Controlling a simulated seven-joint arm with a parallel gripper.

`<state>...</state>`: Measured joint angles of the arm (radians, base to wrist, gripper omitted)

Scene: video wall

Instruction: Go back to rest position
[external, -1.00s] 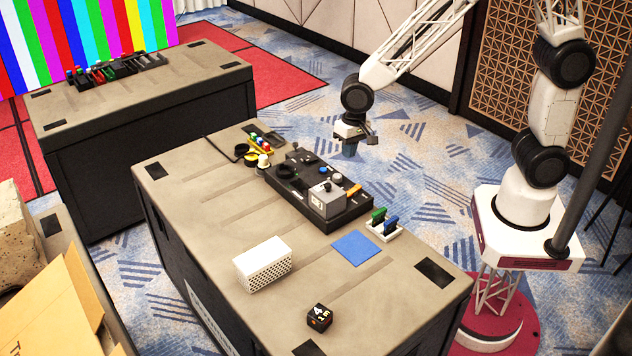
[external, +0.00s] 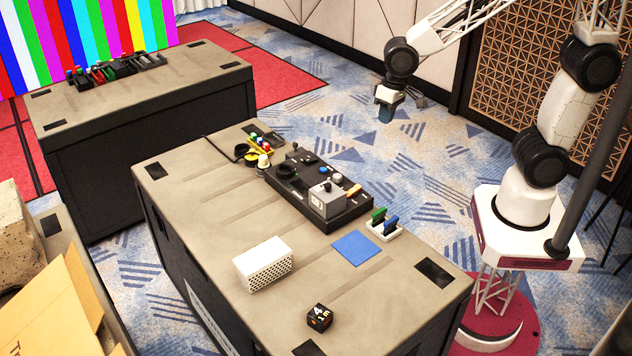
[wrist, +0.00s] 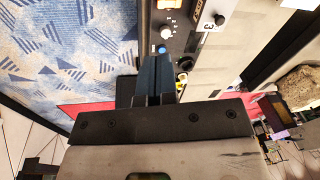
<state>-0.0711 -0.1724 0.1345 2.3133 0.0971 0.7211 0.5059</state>
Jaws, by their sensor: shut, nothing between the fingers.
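My gripper (external: 386,113) hangs in the air beyond the right side of the near table (external: 215,215), over the patterned carpet. It points down and is well clear of the tabletop. In the wrist view its two dark blue fingers (wrist: 155,75) lie together, shut and empty. My arm reaches in from the upper right in the external view.
A black control panel (external: 350,212) with knobs stands on the near table. A blue square (external: 356,248), a white perforated box (external: 263,264) and a black die (external: 319,317) lie there too. A second table (external: 190,70) stands behind. Carpet around my gripper is clear.

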